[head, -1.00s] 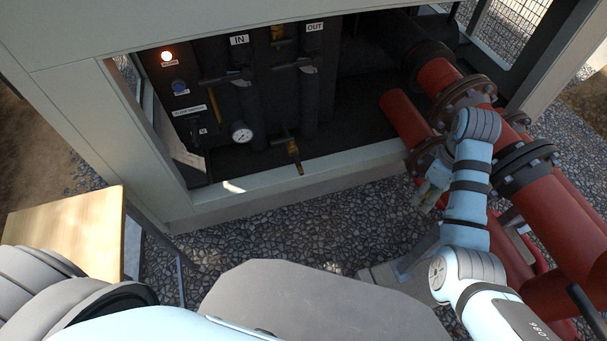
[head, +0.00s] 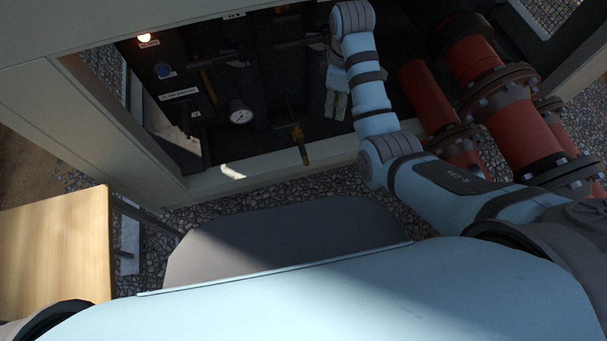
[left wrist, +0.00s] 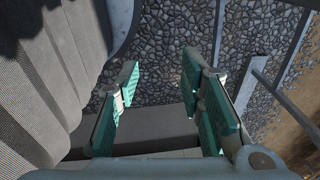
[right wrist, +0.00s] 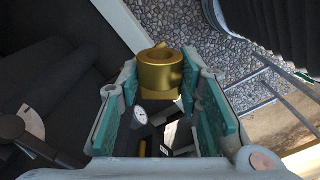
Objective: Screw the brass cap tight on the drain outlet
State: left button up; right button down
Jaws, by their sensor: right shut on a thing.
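A brass cap (right wrist: 160,74), a short hollow cylinder, sits between the fingertips of my right gripper (head: 336,110) in the right wrist view. The right gripper is shut on it. In the head view the fingers point down inside the cabinet opening, and I cannot make out the cap there. The brass drain outlet (head: 303,150) sticks out low at the cabinet front, left of the right gripper and apart from it. My left gripper (left wrist: 160,75) is open and empty over the gravel in the left wrist view.
A pressure gauge (head: 240,115) is left of the outlet, and a cabinet sill (head: 250,174) runs below. Red flanged pipes (head: 510,120) stand right of my right arm. A wooden table top (head: 60,245) is at the lower left.

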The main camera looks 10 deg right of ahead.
pick_arm(q)
jog(key=w+a+f+b, duration=0.1)
jog(key=f+b, duration=1.4)
jog(key=w+a+f+b, duration=0.1)
jog(key=a+f+b, duration=0.1)
jog(key=f+b, duration=1.2)
jog(key=shift+a+f+y+b, duration=0.25)
jog(key=shift+f+y+b, duration=0.1)
jog(key=shift+b, duration=0.25)
pick_arm(e)
jog(key=s+a+f+n+y, duration=0.1)
jog(key=s+f+n+y, duration=0.1)
jog(key=f+n, duration=0.6)
jog(key=s+a+f+n+y, duration=0.2)
jog(key=f+n, duration=0.6)
jog(key=f, duration=0.6)
jog(key=s+a+f+n+y, duration=0.2)
jog(key=s+f+n, duration=0.1)
jog(key=f+n, duration=0.6)
jog(key=shift+f+g, duration=0.3)
jog(key=shift+f, duration=1.3)
